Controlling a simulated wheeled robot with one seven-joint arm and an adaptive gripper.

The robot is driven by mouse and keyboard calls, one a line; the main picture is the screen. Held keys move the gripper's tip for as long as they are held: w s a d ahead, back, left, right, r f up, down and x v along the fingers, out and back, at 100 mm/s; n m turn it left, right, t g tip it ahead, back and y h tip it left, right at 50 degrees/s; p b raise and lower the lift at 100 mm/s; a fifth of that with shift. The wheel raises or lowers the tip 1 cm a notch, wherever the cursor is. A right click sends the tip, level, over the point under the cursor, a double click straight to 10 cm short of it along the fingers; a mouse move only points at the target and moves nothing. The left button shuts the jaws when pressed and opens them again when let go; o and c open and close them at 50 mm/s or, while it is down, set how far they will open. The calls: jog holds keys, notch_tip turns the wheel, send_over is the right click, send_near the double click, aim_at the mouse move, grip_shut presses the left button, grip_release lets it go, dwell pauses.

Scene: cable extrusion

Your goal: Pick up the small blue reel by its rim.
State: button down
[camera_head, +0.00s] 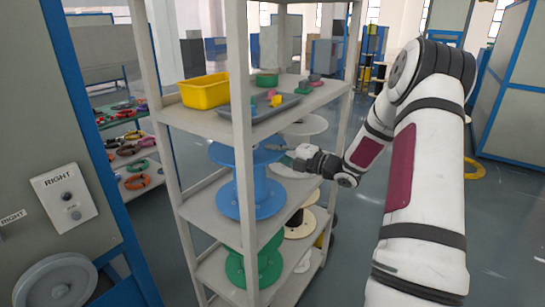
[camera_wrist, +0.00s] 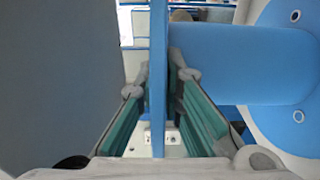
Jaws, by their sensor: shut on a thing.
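The blue reel (camera_head: 262,200) stands upright on the middle shelf of the rack, partly hidden by a front post. I cannot tell whether its lower flange touches the shelf. My gripper (camera_head: 279,151) reaches in from the right at the height of its upper flange. In the wrist view, the flange's thin edge (camera_wrist: 158,95) runs between the teal fingers of my gripper (camera_wrist: 160,75), which are shut on it. The blue hub (camera_wrist: 230,62) and the other flange (camera_wrist: 285,40) show to the right.
A yellow bin (camera_head: 205,92) and a grey tray (camera_head: 268,108) sit on the shelf above. A green reel (camera_head: 268,262) stands on the shelf below. Rack posts (camera_head: 240,130) stand close by.

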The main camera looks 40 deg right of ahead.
jog(key=shift+r, duration=0.7)
jog(key=shift+s+r, duration=0.15)
jog(key=shift+s, duration=0.05)
jog(key=r+v, duration=0.1)
jog(key=v, duration=1.4)
jog(key=shift+s+r, duration=0.2)
jog(key=shift+s, duration=0.15)
jog(key=a+p+v, duration=0.1)
jog(key=p+v, duration=0.7)
jog(key=v, duration=0.9)
jog(key=shift+s+d+p, duration=0.25)
jog(key=shift+s+p, duration=0.05)
jog(key=shift+s, duration=0.25)
